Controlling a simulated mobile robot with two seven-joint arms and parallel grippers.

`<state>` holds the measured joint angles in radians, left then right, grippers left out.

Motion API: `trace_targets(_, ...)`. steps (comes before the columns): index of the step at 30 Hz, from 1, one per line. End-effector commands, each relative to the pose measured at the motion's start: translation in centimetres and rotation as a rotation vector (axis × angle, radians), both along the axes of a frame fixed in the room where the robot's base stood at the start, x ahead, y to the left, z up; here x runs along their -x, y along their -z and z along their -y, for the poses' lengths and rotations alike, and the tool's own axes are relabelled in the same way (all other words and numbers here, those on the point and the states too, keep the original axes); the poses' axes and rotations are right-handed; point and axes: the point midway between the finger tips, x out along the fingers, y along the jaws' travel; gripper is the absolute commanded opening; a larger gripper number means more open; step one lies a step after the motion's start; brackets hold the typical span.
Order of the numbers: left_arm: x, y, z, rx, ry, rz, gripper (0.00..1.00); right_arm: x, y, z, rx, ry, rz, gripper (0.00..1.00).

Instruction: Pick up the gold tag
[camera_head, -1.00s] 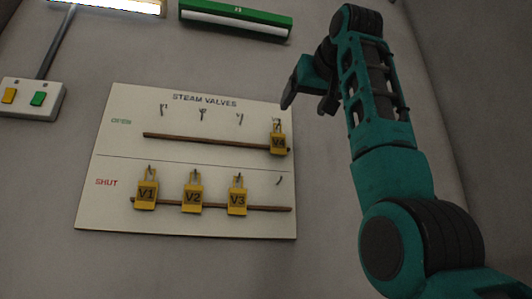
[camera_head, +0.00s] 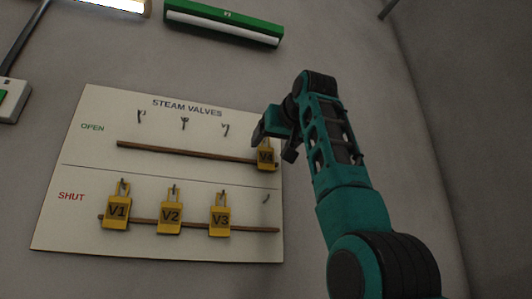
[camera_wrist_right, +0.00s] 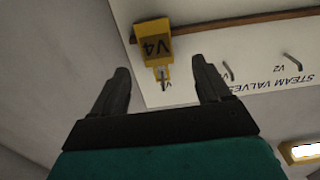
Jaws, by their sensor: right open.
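Several gold tags hang on the steam valves board (camera_head: 90,150). The V4 tag (camera_head: 266,161) hangs on the far right hook of the OPEN row, its top partly hidden by my right gripper (camera_head: 275,143). The V1 tag (camera_head: 117,212), V2 tag (camera_head: 170,217) and V3 tag (camera_head: 220,220) hang in the SHUT row. In the right wrist view, the V4 tag (camera_wrist_right: 154,45) shows upside down beyond the fingertips, roughly between them. The right gripper (camera_wrist_right: 163,78) is open and empty. My left gripper is not in view.
A brown rail (camera_head: 180,149) runs along the OPEN row and another (camera_head: 145,222) along the SHUT row. The fourth SHUT hook (camera_head: 266,198) is bare, as are three OPEN hooks.

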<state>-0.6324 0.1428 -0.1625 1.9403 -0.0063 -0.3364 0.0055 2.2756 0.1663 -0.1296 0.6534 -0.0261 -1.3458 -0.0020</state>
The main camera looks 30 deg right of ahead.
Motion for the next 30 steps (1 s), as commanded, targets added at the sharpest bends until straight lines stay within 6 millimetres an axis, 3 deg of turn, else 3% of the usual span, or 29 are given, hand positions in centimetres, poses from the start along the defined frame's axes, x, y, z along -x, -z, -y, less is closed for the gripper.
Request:
trace_targets(7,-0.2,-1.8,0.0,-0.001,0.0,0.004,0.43,-3.4,0.2,1.2,-0.001,0.0,-0.003,0.77)
trace_targets(16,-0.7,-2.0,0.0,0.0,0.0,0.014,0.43,-3.8,0.5,1.3,0.0,0.0,-0.001,0.77)
trace_targets(30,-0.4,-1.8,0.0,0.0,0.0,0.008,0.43,-3.8,0.5,1.3,0.0,0.0,-0.001,0.32)
